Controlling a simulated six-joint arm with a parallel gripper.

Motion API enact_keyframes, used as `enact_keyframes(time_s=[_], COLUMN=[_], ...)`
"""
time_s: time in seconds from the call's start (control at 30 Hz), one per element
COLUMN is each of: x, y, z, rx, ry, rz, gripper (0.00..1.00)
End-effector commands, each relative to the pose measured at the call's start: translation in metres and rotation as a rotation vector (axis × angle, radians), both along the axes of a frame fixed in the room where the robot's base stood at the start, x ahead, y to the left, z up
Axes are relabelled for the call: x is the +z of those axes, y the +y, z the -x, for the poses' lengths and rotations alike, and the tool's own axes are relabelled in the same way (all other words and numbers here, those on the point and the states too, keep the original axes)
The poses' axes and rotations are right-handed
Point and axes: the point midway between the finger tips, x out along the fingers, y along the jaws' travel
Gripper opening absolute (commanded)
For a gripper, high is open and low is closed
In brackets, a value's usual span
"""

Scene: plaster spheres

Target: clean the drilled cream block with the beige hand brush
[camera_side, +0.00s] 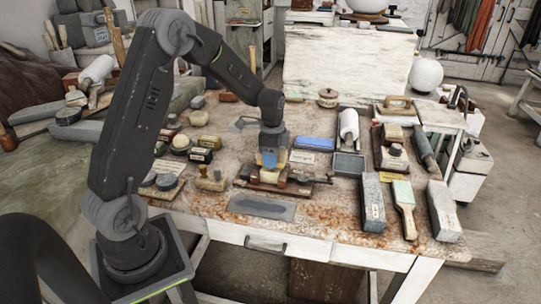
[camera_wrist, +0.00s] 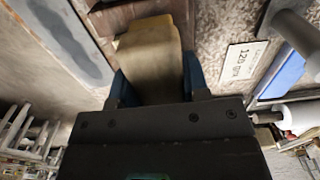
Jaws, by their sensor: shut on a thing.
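My gripper (camera_side: 270,160) is over the middle of the bench, pointing down, with its blue fingers shut on a beige piece. In the wrist view this piece, which I take for the beige hand brush (camera_wrist: 148,62), sits between the fingers and reaches away from the palm. Its bristles are not visible. Directly below my gripper is a low brown wooden fixture (camera_side: 246,181) with a dark clamp at its right. The drilled cream block cannot be made out clearly; my gripper and the held piece cover the fixture's middle. Contact between them cannot be told.
A grey slab with a dark inset (camera_side: 262,207) lies in front of the fixture. A blue box (camera_side: 315,143) and a white card (camera_side: 302,157) lie behind right. Another brush (camera_side: 404,208) lies between two grey stone blocks at the right. Several small pots and blocks crowd the left.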

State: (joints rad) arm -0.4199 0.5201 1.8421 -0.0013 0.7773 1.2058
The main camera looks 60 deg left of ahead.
Motion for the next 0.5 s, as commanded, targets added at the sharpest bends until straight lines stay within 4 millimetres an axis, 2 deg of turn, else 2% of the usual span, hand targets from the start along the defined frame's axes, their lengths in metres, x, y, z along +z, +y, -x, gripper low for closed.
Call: enact_keyframes(time_s=[0.5], x=[0.001], y=[-0.019], z=[-0.019], rx=[-0.002], ry=[-0.001], rz=[-0.001], gripper=[0.23])
